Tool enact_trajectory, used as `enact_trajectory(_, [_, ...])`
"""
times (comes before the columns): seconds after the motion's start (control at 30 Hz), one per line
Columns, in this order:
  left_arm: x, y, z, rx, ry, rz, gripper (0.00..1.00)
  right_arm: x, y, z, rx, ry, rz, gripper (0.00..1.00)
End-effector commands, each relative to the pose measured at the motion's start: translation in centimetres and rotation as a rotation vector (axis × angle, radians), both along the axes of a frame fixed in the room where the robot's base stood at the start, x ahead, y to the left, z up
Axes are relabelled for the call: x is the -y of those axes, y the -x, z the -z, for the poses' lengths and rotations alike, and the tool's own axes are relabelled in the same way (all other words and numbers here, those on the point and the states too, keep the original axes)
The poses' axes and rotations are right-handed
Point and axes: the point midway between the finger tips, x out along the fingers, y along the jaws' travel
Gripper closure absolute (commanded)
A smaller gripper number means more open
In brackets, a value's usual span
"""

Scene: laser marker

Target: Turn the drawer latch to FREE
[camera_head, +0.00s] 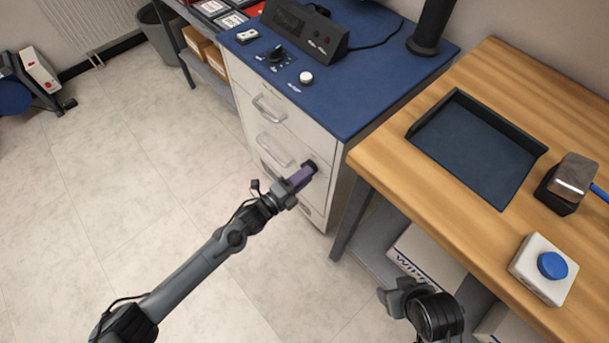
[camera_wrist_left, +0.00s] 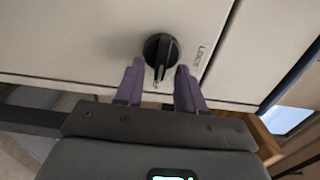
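The drawer latch is a round black knob with a raised grip bar (camera_wrist_left: 158,48) on the pale cabinet front. In the left wrist view its bar runs roughly up and down the picture. A label that seems to read LOCK (camera_wrist_left: 199,55) is to its right; a small pale mark below the bar is too small to read. My left gripper (camera_wrist_left: 160,70) is open, its purple fingers on either side of the bar's lower end, with gaps showing. In the head view my left gripper (camera_head: 303,174) is at the cabinet's lower right front, largely covering the latch.
The cabinet (camera_head: 262,135) has drawer handles and a blue top (camera_head: 375,85) with a dial and a white button. My right gripper (camera_head: 400,293) is low beside the wooden table (camera_head: 400,170), which carries a dark tray (camera_head: 475,150) and a blue-button box (camera_head: 543,268).

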Motion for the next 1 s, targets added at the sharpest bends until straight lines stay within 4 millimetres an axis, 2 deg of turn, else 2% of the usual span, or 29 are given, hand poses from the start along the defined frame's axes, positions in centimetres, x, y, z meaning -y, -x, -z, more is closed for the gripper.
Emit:
enact_trajectory(0.33, [-4.0,3.6,-0.3,-0.003,-0.004,0.0,0.62,0.2,0.0,-2.7,0.0,0.009,-0.006,0.37])
enact_trajectory(0.6, [-6.8,6.1,-0.2,-0.001,-0.001,-0.001,0.62,0.2,0.0,-3.9,0.0,0.008,-0.006,0.37])
enact_trajectory(1.0, [-7.7,6.9,0.0,0.0,-0.001,0.0,0.62,0.0,0.0,-4.2,0.0,0.0,-0.001,0.37])
